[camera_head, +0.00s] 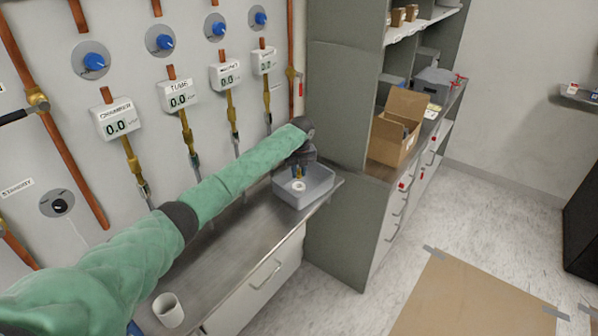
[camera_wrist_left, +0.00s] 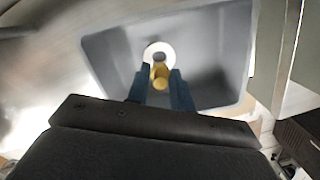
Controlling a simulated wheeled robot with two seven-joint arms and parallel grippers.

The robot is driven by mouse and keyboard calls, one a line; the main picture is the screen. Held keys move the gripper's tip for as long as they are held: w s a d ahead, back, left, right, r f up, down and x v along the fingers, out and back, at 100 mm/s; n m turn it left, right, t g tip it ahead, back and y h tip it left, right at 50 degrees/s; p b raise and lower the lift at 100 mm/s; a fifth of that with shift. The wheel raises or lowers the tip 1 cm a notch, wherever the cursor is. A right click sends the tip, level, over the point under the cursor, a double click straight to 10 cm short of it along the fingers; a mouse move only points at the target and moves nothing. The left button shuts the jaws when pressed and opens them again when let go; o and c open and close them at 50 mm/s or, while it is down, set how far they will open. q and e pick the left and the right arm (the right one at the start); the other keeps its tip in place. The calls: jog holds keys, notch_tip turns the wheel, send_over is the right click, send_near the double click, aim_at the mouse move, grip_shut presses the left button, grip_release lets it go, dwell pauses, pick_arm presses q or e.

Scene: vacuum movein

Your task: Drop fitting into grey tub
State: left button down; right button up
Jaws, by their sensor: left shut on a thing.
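The grey tub (camera_head: 318,188) stands at the right end of the metal counter. My left gripper (camera_head: 299,172) points down over it. In the left wrist view my left gripper (camera_wrist_left: 158,85) is shut on a brass fitting (camera_wrist_left: 159,74), which hangs above the tub (camera_wrist_left: 118,45). A white ring-shaped thing (camera_wrist_left: 150,50) shows just beyond the fitting, on the tub's floor; it also shows in the head view (camera_head: 298,186). I cannot tell the exact gap between the fitting and the tub floor. My right gripper is not in view.
A white cup (camera_head: 168,310) stands at the counter's near end. A wall panel with gauges and copper pipes runs behind my left arm. A tall grey cabinet (camera_head: 340,120) stands right of the tub, with an open cardboard box (camera_head: 392,140) on its shelf.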

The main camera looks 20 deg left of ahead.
aim_at(299, 170)
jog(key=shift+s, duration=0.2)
pick_arm(q)
jog(key=c, duration=1.1)
grip_release()
jog(key=shift+c, duration=0.2)
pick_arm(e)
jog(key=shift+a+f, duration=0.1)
pick_arm(q)
jog(key=shift+r, duration=0.2)
jog(key=r+b, duration=0.2)
jog(key=r, duration=0.3)
jog(key=shift+s+d+r+b, duration=0.2)
jog(key=shift+d+r+b, duration=0.05)
jog(key=shift+b, duration=0.15)
jog(key=shift+s+r, duration=0.15)
jog(key=shift+r, duration=0.8)
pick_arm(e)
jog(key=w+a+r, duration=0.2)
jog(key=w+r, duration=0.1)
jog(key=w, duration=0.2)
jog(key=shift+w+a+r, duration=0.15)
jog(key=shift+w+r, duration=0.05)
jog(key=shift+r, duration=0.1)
